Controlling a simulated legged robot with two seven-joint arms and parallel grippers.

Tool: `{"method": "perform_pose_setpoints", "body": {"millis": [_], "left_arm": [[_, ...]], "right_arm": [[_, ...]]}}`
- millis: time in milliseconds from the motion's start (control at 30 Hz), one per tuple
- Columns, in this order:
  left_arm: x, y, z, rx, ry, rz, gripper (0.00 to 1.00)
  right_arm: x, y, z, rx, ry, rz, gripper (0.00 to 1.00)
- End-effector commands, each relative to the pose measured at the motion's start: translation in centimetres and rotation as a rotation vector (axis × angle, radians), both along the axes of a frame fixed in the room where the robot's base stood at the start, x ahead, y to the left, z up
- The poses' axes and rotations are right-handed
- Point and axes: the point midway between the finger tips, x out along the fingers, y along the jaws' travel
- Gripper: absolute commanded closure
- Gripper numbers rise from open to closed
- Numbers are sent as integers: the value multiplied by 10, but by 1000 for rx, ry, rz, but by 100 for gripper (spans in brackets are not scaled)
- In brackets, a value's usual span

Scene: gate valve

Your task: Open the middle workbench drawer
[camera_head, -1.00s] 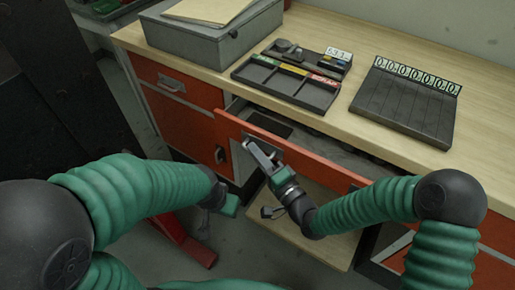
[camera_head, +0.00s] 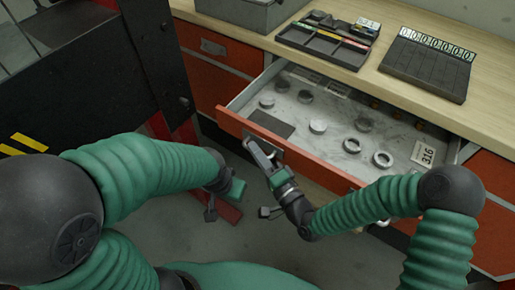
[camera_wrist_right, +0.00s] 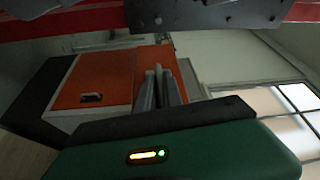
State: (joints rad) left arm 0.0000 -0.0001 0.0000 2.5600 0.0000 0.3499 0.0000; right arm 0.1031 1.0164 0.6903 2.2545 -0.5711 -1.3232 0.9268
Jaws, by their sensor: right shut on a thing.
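The middle workbench drawer (camera_head: 337,180) is pulled well out, with its orange front facing me. Its grey interior shows several round metal parts and a tag marked 316. My right gripper (camera_head: 262,152) is shut on the drawer handle (camera_head: 272,147) near the left part of the front.
The wooden worktop (camera_head: 345,68) carries a grey box (camera_head: 245,12), a dark organiser tray (camera_head: 325,42) and a sloped black rack (camera_head: 428,65). An orange cabinet front (camera_head: 215,65) is left of the drawer. A dark frame with a red foot (camera_head: 185,135) stands at left.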

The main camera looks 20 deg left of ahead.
Motion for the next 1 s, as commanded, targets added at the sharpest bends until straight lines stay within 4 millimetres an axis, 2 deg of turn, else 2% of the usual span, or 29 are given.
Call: {"method": "perform_pose_setpoints", "body": {"millis": [33, 467, 500, 667, 1000], "left_arm": [[0, 0, 0, 0, 0, 0, 64], [0, 0, 0, 0, 0, 0, 64], [0, 0, 0, 0, 0, 0, 64], [0, 0, 0, 0, 0, 0, 64], [0, 0, 1, 0, 0, 0, 64]], "right_arm": [[-1, -1, -5, -9, 11, -1, 100], [-2, 0, -6, -10, 10, -3, 100], [-2, 0, -6, -10, 10, -3, 88], [-2, 0, -4, -6, 8, -3, 68], [-4, -2, -1, -4, 3, -2, 68]]}}
